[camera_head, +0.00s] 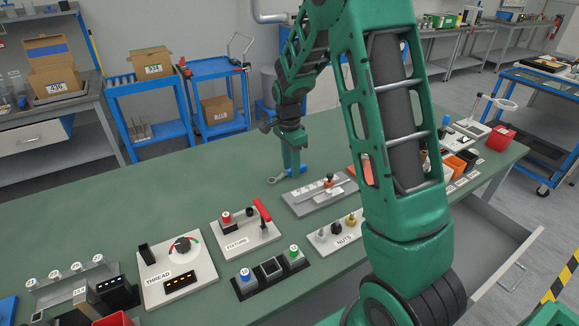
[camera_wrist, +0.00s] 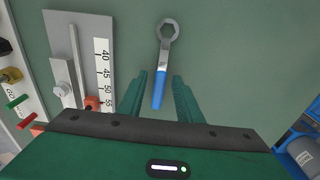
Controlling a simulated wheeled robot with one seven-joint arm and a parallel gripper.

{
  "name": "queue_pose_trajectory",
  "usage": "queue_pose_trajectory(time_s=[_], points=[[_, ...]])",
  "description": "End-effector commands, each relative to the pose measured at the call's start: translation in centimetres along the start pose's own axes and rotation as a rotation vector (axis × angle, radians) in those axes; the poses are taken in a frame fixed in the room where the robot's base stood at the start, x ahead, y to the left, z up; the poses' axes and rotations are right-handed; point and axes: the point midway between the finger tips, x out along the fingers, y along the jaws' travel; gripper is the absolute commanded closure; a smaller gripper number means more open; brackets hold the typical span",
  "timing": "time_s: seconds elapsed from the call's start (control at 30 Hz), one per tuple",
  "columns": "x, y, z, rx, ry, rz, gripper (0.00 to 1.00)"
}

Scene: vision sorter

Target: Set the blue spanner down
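The blue spanner has a grey ring head and a blue handle. In the wrist view the spanner (camera_wrist: 166,50) points its ring head away from my gripper (camera_wrist: 160,80). The blue handle lies between the two green fingers, with a visible gap on each side, so the gripper is open and not clamped on it. In the head view the spanner (camera_head: 279,179) appears to lie flat on the green bench (camera_head: 190,190), and my gripper (camera_head: 291,160) is pointed down at it. The fingers partly hide the handle there.
A grey measuring plate with a scale (camera_head: 318,197) lies close to the right of the spanner. The FIXTURE board (camera_head: 240,240) and NUTS board (camera_head: 338,238) stand nearer the front. The bench left of and behind the spanner is clear. My arm hides part of the right side.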

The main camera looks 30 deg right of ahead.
Motion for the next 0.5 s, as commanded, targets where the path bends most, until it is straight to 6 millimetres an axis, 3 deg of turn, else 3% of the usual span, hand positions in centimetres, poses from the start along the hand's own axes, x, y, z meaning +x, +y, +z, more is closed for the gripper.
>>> queue_pose_trajectory(time_s=[0.17, 0.5], points=[[-1.9, -0.1, 0.0, -0.001, 0.000, -0.004, 0.68], [-8.5, -0.1, 0.0, -0.001, 0.000, -0.005, 0.68]])
